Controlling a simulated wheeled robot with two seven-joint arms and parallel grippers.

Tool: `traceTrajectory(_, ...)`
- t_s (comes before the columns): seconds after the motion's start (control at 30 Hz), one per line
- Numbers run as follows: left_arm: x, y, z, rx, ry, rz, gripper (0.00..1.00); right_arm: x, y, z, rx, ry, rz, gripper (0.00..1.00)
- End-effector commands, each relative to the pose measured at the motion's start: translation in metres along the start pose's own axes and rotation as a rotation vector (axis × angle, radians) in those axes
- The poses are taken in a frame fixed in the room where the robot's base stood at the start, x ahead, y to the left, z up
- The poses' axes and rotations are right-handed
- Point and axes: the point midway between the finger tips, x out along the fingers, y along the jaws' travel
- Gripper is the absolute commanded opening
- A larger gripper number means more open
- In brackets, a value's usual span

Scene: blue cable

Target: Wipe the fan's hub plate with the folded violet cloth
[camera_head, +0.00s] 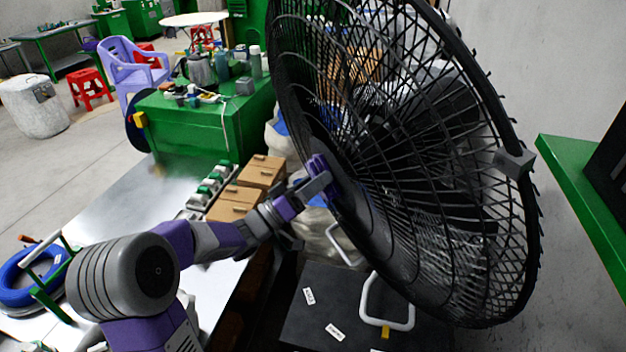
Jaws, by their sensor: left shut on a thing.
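The large black fan (440,210) fills the right half of the view, its wire cage seen at an angle. Its hub plate (362,222) is a dark disc at the cage's left middle, partly hidden by my gripper and the cloth. My left gripper (322,186) is shut on the folded violet cloth (324,172). The cloth is at the upper left part of the hub plate and looks to be against it; exact contact is hard to tell. My right gripper is not in view.
A metal table (120,210) holds brown boxes (262,170) and a blue cable coil (25,275). A green cabinet (190,125) with bottles stands behind. A black case (320,310) with white handles lies below the fan. A green shelf (585,190) is at right.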

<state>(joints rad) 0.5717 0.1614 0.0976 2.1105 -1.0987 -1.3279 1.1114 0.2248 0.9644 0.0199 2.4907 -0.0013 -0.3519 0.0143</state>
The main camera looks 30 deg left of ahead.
Motion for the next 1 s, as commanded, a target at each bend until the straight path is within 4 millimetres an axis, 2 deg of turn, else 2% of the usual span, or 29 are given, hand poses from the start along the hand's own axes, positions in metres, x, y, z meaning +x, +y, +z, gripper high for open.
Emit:
traceTrajectory(0.2,-0.003,0.016,0.012,0.001,0.000,0.002,0.44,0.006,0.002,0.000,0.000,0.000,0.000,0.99)
traceTrajectory(0.47,-0.004,0.024,0.017,0.001,0.000,0.001,0.44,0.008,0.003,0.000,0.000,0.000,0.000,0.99)
traceTrajectory(0.8,-0.004,0.047,0.035,0.000,0.000,0.003,0.44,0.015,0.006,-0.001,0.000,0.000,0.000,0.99)
traceTrajectory(1.0,-0.004,0.052,0.038,0.001,0.000,0.002,0.44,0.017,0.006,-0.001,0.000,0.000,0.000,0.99)
